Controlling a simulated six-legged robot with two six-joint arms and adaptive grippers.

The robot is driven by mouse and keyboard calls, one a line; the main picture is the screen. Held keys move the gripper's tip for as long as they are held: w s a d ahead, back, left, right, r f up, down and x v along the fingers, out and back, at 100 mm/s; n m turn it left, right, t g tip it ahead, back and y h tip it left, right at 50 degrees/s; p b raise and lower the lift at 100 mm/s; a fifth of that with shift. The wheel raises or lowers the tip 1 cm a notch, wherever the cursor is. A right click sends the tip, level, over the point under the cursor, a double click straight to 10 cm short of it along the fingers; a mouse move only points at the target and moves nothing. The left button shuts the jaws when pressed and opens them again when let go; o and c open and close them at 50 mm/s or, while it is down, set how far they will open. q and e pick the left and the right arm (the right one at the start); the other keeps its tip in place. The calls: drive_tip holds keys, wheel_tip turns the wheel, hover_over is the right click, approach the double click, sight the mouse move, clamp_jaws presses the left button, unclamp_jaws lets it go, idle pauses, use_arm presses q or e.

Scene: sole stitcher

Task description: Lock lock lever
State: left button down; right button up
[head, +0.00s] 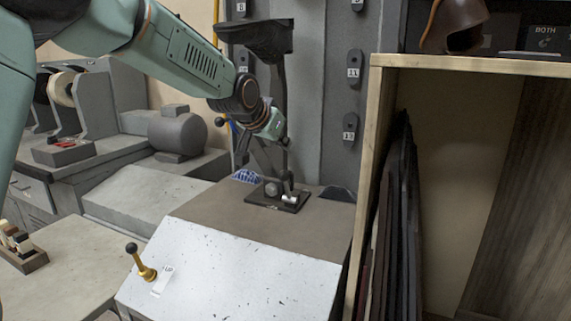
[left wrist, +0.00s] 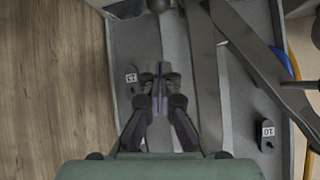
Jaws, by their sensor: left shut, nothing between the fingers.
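A brass lever with a black ball knob (head: 143,263) stands tilted at the left edge of the white speckled sloping panel, beside a small white tag (head: 163,275). I cannot tell for sure that it is the lock lever. My left gripper (head: 284,141) is well above and to the right of it, in front of the grey panel beside the dark machine post. In the left wrist view its fingers (left wrist: 160,72) are together and empty. A dark round knob (left wrist: 158,5) shows at the top edge. My right gripper is not in view.
The dark post (head: 282,82) rises close to my left gripper. A black plate (head: 259,201) with small parts lies on the brown top. A wooden shelf (head: 374,130) stands at the right. The white sloping panel (head: 240,270) is mostly bare.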

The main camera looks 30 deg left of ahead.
use_arm(q)
drive_tip(key=b, duration=0.3)
hover_over(287, 188)
drive_tip(key=w, duration=0.3)
wheel_tip(287, 188, down, 5)
drive_tip(key=shift+s+d+f+b, duration=0.1)
drive_tip(key=shift+s+f+b, duration=0.2)
drive_tip(key=shift+s, duration=0.5)
drive_tip(key=shift+s+f+b, duration=0.15)
drive_tip(key=shift+s+b, duration=0.15)
drive_tip(key=shift+s, duration=0.5)
drive_tip(key=shift+s+f, duration=0.25)
drive_tip(key=shift+f, duration=0.15)
drive_tip(key=shift+s+r, duration=0.1)
drive_tip(key=shift+r, duration=0.05)
